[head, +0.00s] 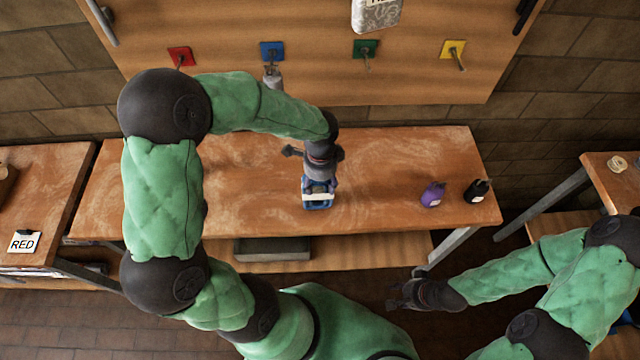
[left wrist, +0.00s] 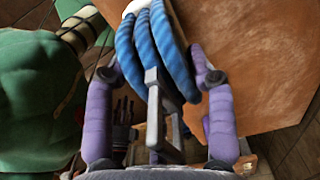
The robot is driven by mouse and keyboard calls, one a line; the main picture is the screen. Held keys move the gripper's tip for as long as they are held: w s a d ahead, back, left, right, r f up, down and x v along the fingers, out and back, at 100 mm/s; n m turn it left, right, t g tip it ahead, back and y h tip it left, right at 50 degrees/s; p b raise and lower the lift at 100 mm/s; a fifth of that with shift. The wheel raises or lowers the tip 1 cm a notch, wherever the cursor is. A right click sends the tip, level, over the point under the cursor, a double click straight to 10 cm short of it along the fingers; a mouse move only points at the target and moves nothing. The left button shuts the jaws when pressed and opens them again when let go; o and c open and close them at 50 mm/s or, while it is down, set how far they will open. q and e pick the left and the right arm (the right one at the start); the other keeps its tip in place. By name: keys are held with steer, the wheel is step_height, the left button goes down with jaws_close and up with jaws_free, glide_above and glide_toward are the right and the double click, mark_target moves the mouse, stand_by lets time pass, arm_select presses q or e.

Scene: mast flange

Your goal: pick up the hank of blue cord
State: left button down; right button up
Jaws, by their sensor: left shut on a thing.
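The hank of blue cord (head: 318,205), with a white band around it, is over the middle of the long wooden bench. My left gripper (head: 319,186) points down onto it and is shut on it. In the left wrist view, thick blue strands (left wrist: 152,48) show between the two purple fingers (left wrist: 160,110). I cannot tell whether the hank touches the bench top. My right gripper (head: 400,295) is low in front of the bench, apart from the cord, and its finger opening is not clear.
A purple bottle (head: 433,194) and a black bottle (head: 477,191) stand at the bench's right end. Red (head: 180,56), blue (head: 271,51), green (head: 366,49) and yellow (head: 453,50) plates with pegs are on the board behind. A grey tray (head: 272,249) is on the lower shelf.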

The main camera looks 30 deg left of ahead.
arm_select(q)
steer(key=s+d+r+p, duration=0.2)
steer(key=s+d+r, duration=0.5)
steer(key=s+r, duration=0.5)
steer(key=shift+s+r+p, duration=0.15)
steer(key=shift+r+p, duration=0.2)
stand_by(0.4)
